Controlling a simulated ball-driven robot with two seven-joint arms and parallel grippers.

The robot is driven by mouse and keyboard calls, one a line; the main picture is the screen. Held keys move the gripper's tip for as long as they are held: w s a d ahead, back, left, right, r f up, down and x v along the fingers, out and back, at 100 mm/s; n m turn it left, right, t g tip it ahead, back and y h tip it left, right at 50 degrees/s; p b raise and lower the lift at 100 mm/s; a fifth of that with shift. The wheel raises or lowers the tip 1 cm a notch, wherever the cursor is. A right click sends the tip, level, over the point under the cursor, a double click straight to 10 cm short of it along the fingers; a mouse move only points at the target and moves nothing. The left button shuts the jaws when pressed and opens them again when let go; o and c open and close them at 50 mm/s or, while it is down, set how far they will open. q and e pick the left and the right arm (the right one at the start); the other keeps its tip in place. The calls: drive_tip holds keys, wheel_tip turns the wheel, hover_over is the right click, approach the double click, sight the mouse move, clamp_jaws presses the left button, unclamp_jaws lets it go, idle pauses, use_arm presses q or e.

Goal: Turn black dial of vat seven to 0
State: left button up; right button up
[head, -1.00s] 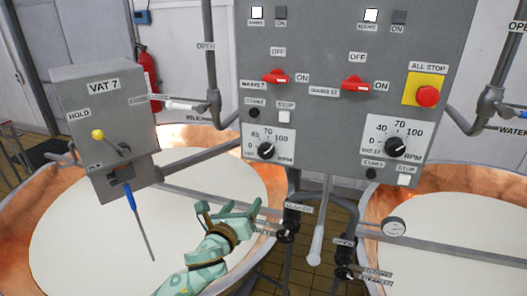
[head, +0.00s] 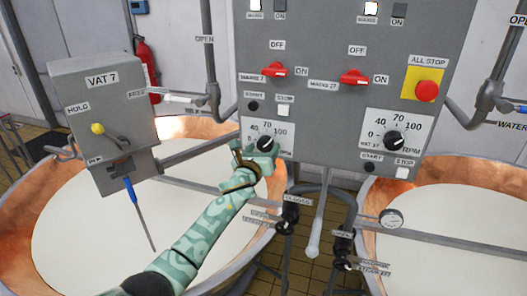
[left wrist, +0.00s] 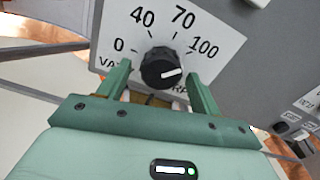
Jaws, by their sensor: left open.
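The black dial (head: 265,143) of vat seven is on its white scale plate, low on the left side of the grey control panel. In the left wrist view the dial (left wrist: 161,68) shows close up, with 0, 40, 70 and 100 around it. Its white mark points right, on the 100 side. My left gripper (head: 260,154) is at the dial and partly covers the plate. In the left wrist view my left gripper (left wrist: 157,72) is open, one finger on each side of the dial, with gaps visible. Contact is not evident. My right gripper is not in view.
Red switches (head: 275,69), a start button (head: 253,106) and a stop button (head: 284,110) sit above the dial. A second dial (head: 393,140) and a red all-stop button (head: 426,91) are to the right. The VAT 7 box (head: 103,115) stands left over the copper vat (head: 20,225).

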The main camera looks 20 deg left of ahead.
use_arm(q)
drive_tip(key=shift+w, duration=0.4)
drive_tip(key=c, duration=1)
